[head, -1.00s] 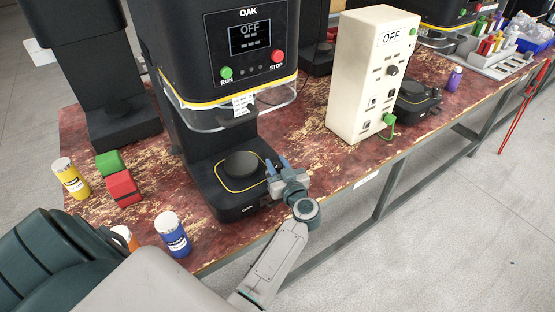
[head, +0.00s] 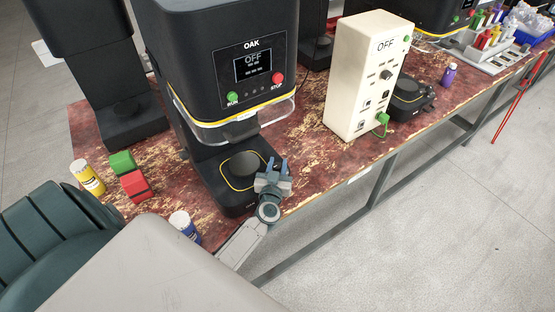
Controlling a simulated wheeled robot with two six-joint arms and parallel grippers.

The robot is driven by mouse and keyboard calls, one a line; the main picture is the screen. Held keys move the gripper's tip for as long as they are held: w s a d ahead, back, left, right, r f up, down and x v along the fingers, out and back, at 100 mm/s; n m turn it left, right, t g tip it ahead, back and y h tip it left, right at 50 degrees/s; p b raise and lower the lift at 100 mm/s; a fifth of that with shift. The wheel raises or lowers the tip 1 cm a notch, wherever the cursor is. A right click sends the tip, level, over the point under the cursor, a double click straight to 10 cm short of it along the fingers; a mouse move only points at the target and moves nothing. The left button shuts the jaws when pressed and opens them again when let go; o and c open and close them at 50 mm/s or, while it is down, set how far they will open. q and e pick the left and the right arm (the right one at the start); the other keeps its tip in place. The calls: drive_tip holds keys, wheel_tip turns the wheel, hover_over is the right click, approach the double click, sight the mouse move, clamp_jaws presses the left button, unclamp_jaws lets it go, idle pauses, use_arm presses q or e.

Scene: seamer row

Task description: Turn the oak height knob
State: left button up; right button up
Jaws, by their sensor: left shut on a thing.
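The black OAK seamer (head: 215,60) stands on the worn red bench, its screen reading OFF. Its base (head: 225,195) carries a round dark plate (head: 244,164) inside a yellow outline. My left gripper (head: 273,170) is at the right front corner of this base, by the bench's front edge, with its blue-grey fingers pointing away from me. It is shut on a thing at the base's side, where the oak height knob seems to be. The knob itself is hidden behind the fingers and wrist. My right gripper is out of view.
A green block (head: 122,163), a red block (head: 135,186), a yellow bottle (head: 88,177) and a partly hidden blue bottle (head: 184,225) are on the left. Bench between is clear.

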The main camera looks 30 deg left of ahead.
use_arm(q)
drive_tip(key=shift+m+t+h, duration=0.5)
drive_tip(key=shift+m+h, duration=0.3)
drive_tip(key=shift+h, duration=0.7)
drive_tip(key=o, duration=1)
drive_tip(key=shift+c, duration=0.2)
drive_tip(key=shift+s, duration=0.1)
drive_tip(key=v, duration=1)
drive_tip(key=shift+s+b, duration=0.3)
drive_tip(key=shift+d, duration=0.1)
